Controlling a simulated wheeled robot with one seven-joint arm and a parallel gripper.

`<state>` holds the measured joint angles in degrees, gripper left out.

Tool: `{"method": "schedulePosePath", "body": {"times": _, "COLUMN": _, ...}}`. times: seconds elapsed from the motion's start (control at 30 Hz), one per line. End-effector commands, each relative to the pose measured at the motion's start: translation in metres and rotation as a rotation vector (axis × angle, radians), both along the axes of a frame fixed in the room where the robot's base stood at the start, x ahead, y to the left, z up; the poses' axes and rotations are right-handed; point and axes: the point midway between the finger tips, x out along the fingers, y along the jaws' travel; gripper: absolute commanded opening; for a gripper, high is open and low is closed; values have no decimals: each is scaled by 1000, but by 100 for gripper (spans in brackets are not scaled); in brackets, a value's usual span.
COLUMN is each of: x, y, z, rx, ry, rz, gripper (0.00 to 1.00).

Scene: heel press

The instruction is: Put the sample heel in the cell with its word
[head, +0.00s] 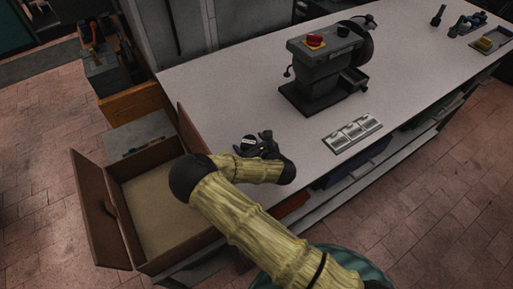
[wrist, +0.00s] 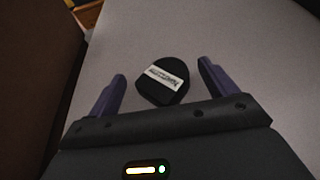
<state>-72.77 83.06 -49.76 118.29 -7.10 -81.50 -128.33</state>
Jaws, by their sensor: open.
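The sample heel (wrist: 161,81) is a small black rounded block with a white label strip across its top. The word on the label is too small to read. It lies on the pale bench top, and it also shows in the head view (head: 248,141) at my gripper. My gripper (wrist: 163,80) is open, with one finger on each side of the heel and gaps between; it also shows in the head view (head: 256,143). The tray of cells (head: 352,132) lies on the bench right of my gripper; its words cannot be read from here.
A dark press machine (head: 325,68) with a red button stands on the bench behind the tray. An open cardboard box (head: 150,200) stands at the bench's left end. Small tools (head: 465,22) lie at the far right. The bench (head: 215,92) is clear between.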

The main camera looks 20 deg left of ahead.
Motion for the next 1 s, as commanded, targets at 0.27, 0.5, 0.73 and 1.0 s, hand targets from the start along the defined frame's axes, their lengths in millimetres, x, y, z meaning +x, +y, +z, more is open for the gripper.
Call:
{"method": "schedulePosePath", "body": {"times": 0.27, "x": -18, "y": -21, "z": 10, "rx": -1, "ry": 0, "rz": -4, "gripper": 85}}
{"method": "schedulePosePath", "body": {"times": 0.5, "x": -42, "y": -49, "z": 25, "rx": -1, "ry": -1, "rz": -3, "gripper": 85}}
{"method": "schedulePosePath", "body": {"times": 0.73, "x": -64, "y": -74, "z": 39, "rx": -1, "ry": 0, "rz": -3, "gripper": 85}}
{"method": "schedulePosePath", "body": {"times": 1.0, "x": -73, "y": -84, "z": 46, "rx": 0, "ry": 0, "rz": -1, "gripper": 85}}
